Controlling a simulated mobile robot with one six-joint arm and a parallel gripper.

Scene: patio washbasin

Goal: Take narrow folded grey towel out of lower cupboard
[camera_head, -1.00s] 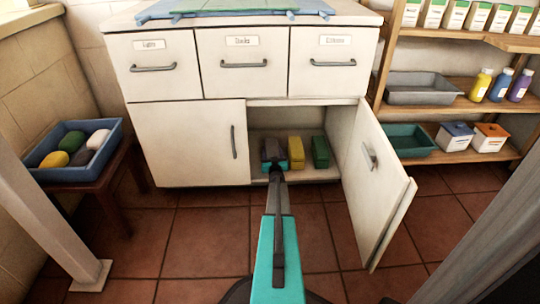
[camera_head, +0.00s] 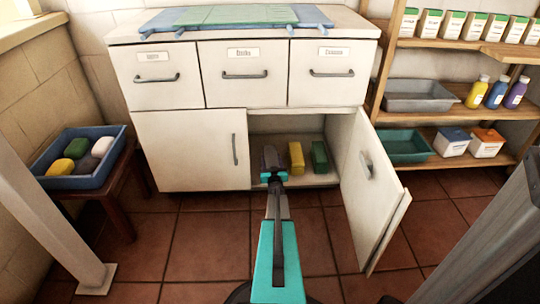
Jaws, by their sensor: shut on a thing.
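The narrow folded grey towel (camera_head: 270,158) is at the open right-hand lower cupboard (camera_head: 330,122), at the left side of its opening. My gripper (camera_head: 272,172) is shut on the towel's near end. The towel points away from me, into the cupboard; its far end is small and dark, and I cannot tell whether it touches the shelf. A yellow folded towel (camera_head: 296,157) and a green folded towel (camera_head: 319,157) stand to its right on the cupboard floor, with a gap between the grey and yellow ones.
The cupboard door (camera_head: 372,195) stands open towards me on the right. The left lower door (camera_head: 190,150) and the drawers above are shut. A blue tray (camera_head: 52,182) on a stool is at the left. Shelves (camera_head: 470,155) stand at the right. The tiled floor (camera_head: 190,240) in front is clear.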

